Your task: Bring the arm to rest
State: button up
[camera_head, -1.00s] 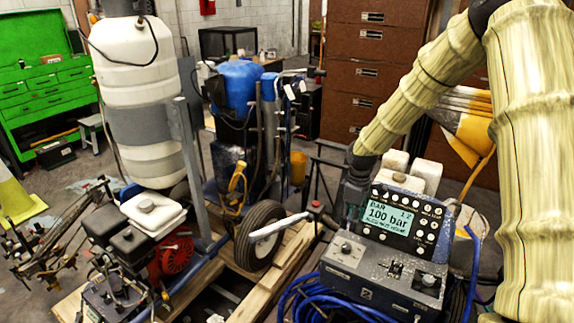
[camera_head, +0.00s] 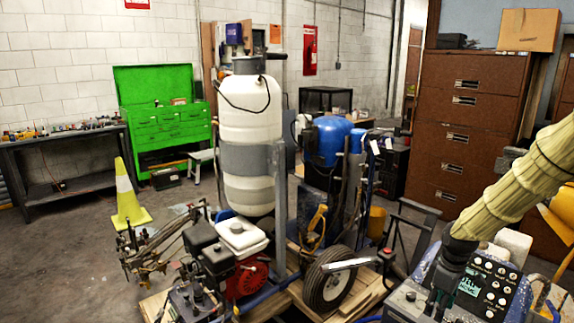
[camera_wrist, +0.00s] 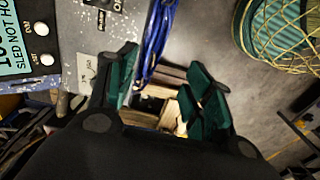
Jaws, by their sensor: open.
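My arm, in a ribbed cream sleeve, reaches in from the right of the head view. My gripper (camera_head: 439,300) hangs at its dark end, low at the right, in front of the control box (camera_head: 492,285) with its knobs and small display. In the wrist view my gripper (camera_wrist: 162,95) shows its green-padded fingers spread apart, with nothing held between them. The control box (camera_wrist: 88,45) is close beside the left finger there. Blue hose (camera_wrist: 157,35) and wooden slats (camera_wrist: 165,82) show beyond the gap. Whether a finger touches the box I cannot tell.
The line striper's white tank (camera_head: 248,125), red engine (camera_head: 246,277) and wheel (camera_head: 331,280) stand left of my gripper. Brown drawers (camera_head: 460,130) stand behind. A traffic cone (camera_head: 127,195), green tool chest (camera_head: 172,128) and workbench (camera_head: 65,145) are farther left, with open floor before them.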

jog(key=s+a+f+m, duration=0.2)
jog(key=s+a+f, duration=0.4)
jog(key=f, duration=0.4)
jog(key=s+a+f+m, duration=0.1)
jog(key=s+a+f, duration=0.55)
jog(key=f, duration=0.25)
jog(key=s+a+f+m, duration=0.2)
jog(key=s+f, duration=0.1)
jog(key=s, duration=0.5)
jog(key=s+a+f+m, duration=0.1)
jog(key=s+a+f, duration=0.1)
jog(key=s, duration=0.7)
jog(key=s+a+f+m, duration=0.2)
jog(key=s+a+f, duration=0.1)
jog(key=s, duration=0.5)
jog(key=shift+s+f+m, duration=0.25)
jog(key=shift+f+m, duration=0.05)
jog(key=shift+f, duration=0.35)
